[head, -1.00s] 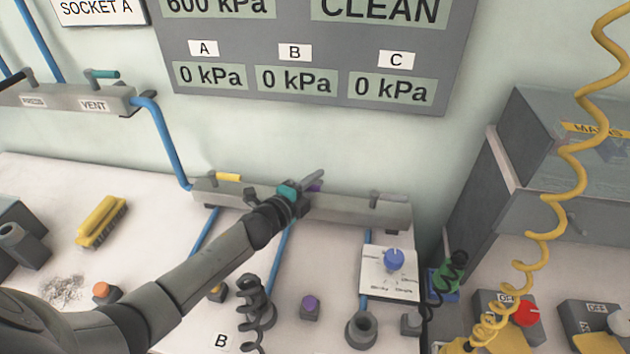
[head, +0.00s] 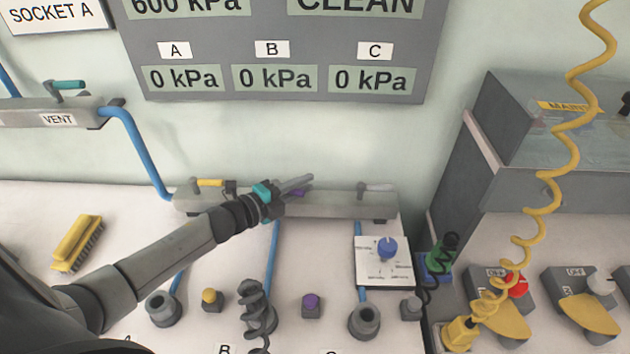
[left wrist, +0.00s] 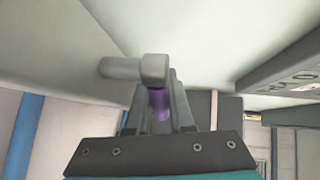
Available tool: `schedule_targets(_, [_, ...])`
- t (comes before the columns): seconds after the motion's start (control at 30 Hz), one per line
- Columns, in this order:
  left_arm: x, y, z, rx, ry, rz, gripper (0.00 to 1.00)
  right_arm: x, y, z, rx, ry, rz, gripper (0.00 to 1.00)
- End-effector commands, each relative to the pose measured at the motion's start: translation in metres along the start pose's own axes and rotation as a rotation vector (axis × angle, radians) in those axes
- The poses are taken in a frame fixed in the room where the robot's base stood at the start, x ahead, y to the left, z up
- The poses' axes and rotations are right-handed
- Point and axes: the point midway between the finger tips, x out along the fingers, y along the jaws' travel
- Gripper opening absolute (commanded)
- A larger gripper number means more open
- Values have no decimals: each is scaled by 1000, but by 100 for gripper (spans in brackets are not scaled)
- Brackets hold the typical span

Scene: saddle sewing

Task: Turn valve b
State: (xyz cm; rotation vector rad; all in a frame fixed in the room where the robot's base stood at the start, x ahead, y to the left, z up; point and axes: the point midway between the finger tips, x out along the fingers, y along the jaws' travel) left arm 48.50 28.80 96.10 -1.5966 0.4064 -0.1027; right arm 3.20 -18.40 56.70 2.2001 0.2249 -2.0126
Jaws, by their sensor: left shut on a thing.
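A grey manifold bar (head: 340,207) on the wall side of the bench carries three valve handles: yellow (head: 209,182) at left, purple (head: 298,193) in the middle and pale grey (head: 376,187) at right. My left gripper (head: 287,190) is at the middle valve, shut on its purple handle and hiding most of it in the head view. In the left wrist view the purple handle (left wrist: 160,104) sits between my fingers, with a grey elbow-shaped part (left wrist: 148,68) beyond it. No valve letters are readable on the manifold. My right gripper is not in view.
The panel's B readout (head: 275,78) shows 0 kPa, as do A and C. Blue hoses (head: 273,255) run below the manifold. A dial box (head: 383,272), sockets, coloured plugs and a yellow brush (head: 76,243) are on the bench. A coiled yellow hose (head: 548,190) hangs at right.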

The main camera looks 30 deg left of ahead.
Motion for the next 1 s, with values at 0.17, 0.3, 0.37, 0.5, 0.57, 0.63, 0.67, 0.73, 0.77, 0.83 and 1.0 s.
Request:
schedule_targets(0.17, [-9,5,-2,34,156,15,0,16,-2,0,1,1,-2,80])
schedule_targets(0.3, [-14,7,-6,56,270,23,0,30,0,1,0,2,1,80])
schedule_targets(0.37, [-16,8,-7,63,313,26,0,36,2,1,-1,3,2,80])
schedule_targets(0.5, [-20,9,-10,77,400,32,0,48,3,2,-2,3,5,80])
schedule_targets(0.57, [-22,9,-11,82,431,34,0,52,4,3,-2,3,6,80])
schedule_targets(0.63, [-24,9,-12,88,461,36,0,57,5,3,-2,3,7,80])
schedule_targets(0.67, [-24,8,-12,90,471,37,0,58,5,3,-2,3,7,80])
schedule_targets(0.73, [-25,8,-13,93,492,39,0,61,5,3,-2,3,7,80])
schedule_targets(0.77, [-26,9,-13,93,500,40,0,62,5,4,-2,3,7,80])
schedule_targets(0.83, [-27,8,-14,95,515,41,0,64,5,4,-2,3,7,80])
schedule_targets(1.0, [-28,7,-15,98,532,42,0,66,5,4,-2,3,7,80])
